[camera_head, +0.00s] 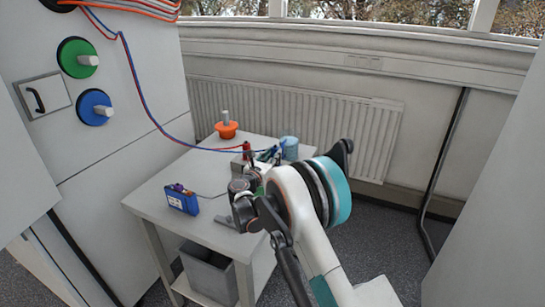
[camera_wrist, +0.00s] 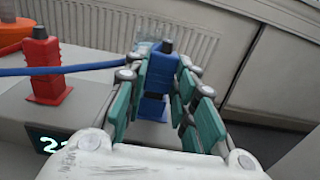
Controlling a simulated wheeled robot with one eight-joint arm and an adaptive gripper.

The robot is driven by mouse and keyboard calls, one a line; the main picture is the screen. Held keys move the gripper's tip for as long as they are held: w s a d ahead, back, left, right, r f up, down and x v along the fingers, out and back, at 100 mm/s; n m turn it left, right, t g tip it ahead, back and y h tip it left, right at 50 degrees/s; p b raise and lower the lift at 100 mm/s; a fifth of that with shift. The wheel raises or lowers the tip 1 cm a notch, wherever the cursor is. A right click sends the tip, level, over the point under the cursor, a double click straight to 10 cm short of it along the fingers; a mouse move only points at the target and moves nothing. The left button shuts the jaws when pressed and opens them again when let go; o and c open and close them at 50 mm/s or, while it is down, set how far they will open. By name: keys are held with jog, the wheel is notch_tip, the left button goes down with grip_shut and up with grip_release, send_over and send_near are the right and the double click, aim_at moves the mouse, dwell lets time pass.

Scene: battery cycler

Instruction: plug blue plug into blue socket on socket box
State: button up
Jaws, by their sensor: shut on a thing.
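My gripper (camera_wrist: 160,88) has its teal-padded fingers on both sides of the upright blue plug (camera_wrist: 159,72) and is shut on it. The blue cable (camera_wrist: 75,69) runs left from the plug. A blue base, seemingly the blue socket (camera_wrist: 152,109), shows just below the plug; I cannot tell whether the plug is seated in it. In the head view, my arm hides most of the box, and the red plug (camera_head: 246,150) shows beside my gripper.
Red and blue cables (camera_head: 140,90) hang from the cabinet. A radiator (camera_head: 300,115) is behind the table.

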jog(key=shift+s+f, duration=0.1)
jog(key=shift+f, duration=0.55)
dwell(0.8)
